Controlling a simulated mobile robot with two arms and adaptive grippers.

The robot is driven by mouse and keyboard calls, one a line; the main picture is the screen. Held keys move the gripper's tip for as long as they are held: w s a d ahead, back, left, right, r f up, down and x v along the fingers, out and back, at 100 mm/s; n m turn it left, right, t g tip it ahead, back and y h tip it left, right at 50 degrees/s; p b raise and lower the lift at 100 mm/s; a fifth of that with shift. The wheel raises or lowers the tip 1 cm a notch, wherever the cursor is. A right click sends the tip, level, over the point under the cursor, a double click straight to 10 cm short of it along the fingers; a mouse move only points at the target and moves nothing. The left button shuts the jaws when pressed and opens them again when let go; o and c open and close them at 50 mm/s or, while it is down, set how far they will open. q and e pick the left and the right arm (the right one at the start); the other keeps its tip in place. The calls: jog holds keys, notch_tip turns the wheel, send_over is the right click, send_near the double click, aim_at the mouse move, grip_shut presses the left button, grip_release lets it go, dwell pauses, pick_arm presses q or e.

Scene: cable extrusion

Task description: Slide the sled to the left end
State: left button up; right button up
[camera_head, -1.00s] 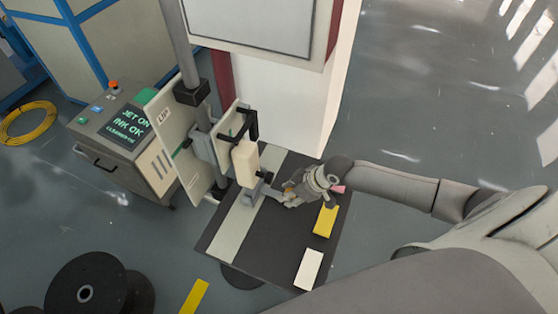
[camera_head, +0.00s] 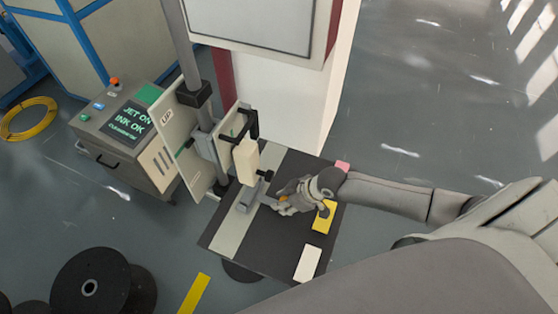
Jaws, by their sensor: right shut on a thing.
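The sled appears as a small grey block (camera_head: 248,200) on the light strip (camera_head: 233,228) that runs along the dark table (camera_head: 262,248). My right gripper (camera_head: 276,206) is at the sled's right side, low over the table. Its fingers are shut on a small part at the sled's side, probably its handle, which they largely hide. My left gripper is not in view.
A cream block (camera_head: 246,162) on a post-mounted unit stands just above the sled. The strip's lower-left part is clear.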

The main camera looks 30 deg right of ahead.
jog(key=shift+s+a, duration=2.25)
jog(key=shift+a, duration=0.3)
jog(key=shift+s+a, duration=0.95)
jog(key=shift+a, duration=0.2)
jog(key=shift+s+a, duration=0.95)
jog(key=shift+a, duration=0.2)
jog(key=o, duration=0.9)
jog(key=shift+c, duration=0.2)
notch_tip(320, 180, up, 8)
jog(key=shift+d, duration=0.15)
